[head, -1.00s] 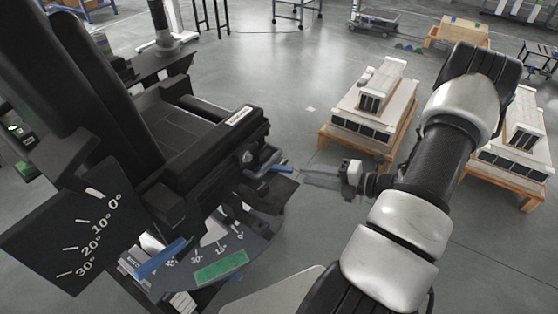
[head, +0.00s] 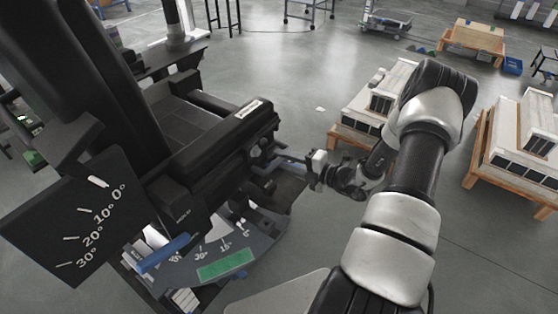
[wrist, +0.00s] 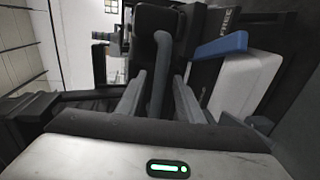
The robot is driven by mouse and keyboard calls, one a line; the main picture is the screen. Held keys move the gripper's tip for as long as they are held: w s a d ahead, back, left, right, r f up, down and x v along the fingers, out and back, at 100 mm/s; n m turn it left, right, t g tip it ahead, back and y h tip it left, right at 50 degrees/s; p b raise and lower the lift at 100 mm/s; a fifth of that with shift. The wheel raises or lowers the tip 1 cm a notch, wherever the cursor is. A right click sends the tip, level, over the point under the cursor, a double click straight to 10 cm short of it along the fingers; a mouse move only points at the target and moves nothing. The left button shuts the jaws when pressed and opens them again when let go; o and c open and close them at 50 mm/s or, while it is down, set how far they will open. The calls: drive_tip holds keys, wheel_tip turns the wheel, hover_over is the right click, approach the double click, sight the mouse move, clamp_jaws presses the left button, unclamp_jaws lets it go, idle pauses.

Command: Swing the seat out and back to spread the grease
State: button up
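The black seat (head: 185,125), with its tall backrest, stands at the left in the head view. A grey bent bar (wrist: 160,75) is at its near right side. My gripper (head: 303,166) is beside this side of the seat. In the wrist view my gripper (wrist: 157,95) is open, with a finger on each side of the bar and gaps visible. A dial plate (head: 265,245) under the seat has angle marks and a green patch (head: 226,265). Its pointer is hard to make out. A blue lever (head: 162,254) also shows in the wrist view (wrist: 220,45), beside the word FREE.
A black tilt scale plate (head: 75,225) stands at the lower left. Pallets with white stacked units (head: 365,115) (head: 525,145) stand behind and to the right of my arm. A wooden table (head: 472,38) and a cart (head: 388,22) are farther back. Floor between seat and pallets is clear.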

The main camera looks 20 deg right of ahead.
drive_tip(key=shift+x, duration=1.1)
clamp_jaws()
drive_tip(key=shift+s, duration=0.1)
